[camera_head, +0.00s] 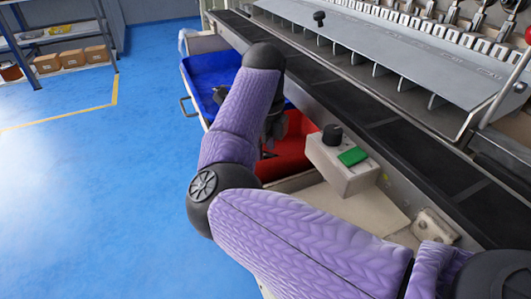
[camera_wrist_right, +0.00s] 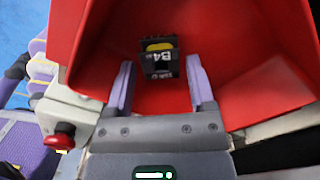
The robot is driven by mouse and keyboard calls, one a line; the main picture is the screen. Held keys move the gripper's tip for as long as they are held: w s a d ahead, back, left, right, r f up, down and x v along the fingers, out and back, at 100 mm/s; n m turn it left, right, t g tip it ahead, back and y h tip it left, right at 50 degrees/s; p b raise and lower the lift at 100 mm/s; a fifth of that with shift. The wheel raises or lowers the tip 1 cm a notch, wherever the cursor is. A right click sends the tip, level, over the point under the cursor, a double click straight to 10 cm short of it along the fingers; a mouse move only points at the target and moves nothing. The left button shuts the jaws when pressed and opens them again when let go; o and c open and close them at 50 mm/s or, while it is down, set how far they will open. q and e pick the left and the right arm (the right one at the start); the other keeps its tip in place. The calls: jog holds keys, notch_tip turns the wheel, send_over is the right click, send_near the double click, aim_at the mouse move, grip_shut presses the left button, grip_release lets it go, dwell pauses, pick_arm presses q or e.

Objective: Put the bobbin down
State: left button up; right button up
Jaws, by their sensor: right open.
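A small black bobbin (camera_wrist_right: 158,68) with a yellow top part and a "B4" label is in the red bin (camera_wrist_right: 230,30) in the right wrist view. My right gripper (camera_wrist_right: 159,76) is open, its two purple fingers on either side of the bobbin's near end, with a gap on each side. In the head view my right gripper (camera_head: 274,128) is over the red bin (camera_head: 288,158), partly hidden by my purple forearm. The bobbin is hidden there. My left gripper is not in view.
A blue bin (camera_head: 205,85) is beyond the red one. A pale control box (camera_head: 340,175) with a black knob and green button stands right of the red bin. The winder's long dark rail (camera_head: 370,105) runs along the right. Open blue floor (camera_head: 100,200) lies left.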

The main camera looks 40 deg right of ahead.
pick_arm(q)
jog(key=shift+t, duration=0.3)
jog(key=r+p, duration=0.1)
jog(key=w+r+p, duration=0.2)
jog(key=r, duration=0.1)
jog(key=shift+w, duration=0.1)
pick_arm(e)
notch_tip(320, 180, up, 10)
jog(key=shift+f, duration=0.2)
